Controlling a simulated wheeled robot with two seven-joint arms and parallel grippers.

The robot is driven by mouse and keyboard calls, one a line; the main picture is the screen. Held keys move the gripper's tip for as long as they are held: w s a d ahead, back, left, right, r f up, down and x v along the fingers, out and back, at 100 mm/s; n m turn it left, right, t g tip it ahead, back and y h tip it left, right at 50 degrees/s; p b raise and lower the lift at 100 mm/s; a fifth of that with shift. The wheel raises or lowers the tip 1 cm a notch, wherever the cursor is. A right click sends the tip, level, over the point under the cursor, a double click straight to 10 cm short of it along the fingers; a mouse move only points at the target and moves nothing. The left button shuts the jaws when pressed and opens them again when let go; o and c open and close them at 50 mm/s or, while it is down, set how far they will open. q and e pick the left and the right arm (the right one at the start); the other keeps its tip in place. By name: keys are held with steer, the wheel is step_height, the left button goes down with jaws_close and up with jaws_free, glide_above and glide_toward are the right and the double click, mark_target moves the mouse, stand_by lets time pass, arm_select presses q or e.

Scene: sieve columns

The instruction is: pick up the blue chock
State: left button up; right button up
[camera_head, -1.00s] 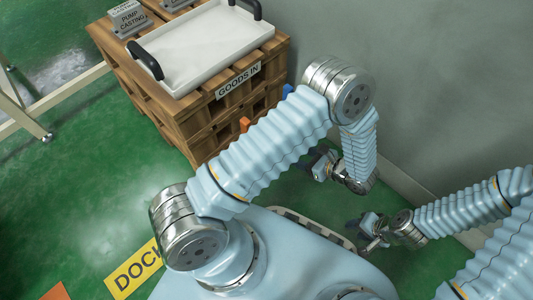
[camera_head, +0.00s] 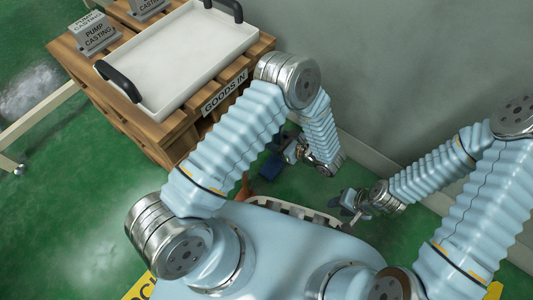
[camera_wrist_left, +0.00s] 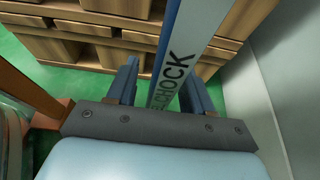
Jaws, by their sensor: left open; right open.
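The blue chock (camera_wrist_left: 184,48) shows in the left wrist view as a long bar with blue edges and a pale face lettered "CHOCK". It runs from the top edge down between the fingers of my left gripper (camera_wrist_left: 160,78). The fingers are open, one on each side of it, with gaps visible; its lower end is hidden behind the gripper body. In the head view my left gripper (camera_head: 283,151) is low beside the crate, and I cannot clearly separate its dark blue fingers from the chock there. My right gripper (camera_head: 350,203) is open and empty, low near the wall.
A wooden crate (camera_head: 185,130) labelled "GOODS IN" carries a white tray (camera_head: 185,55) with black handles and pump casting blocks (camera_head: 97,36). An orange piece (camera_head: 243,187) stands near my left arm, also in the wrist view (camera_wrist_left: 28,82). The grey wall (camera_head: 400,70) is close on the right.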

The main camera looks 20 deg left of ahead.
arm_select(q)
steer(key=shift+w+a+f, duration=0.1)
steer(key=shift+a, duration=0.15)
jaws_close()
stand_by(1.3)
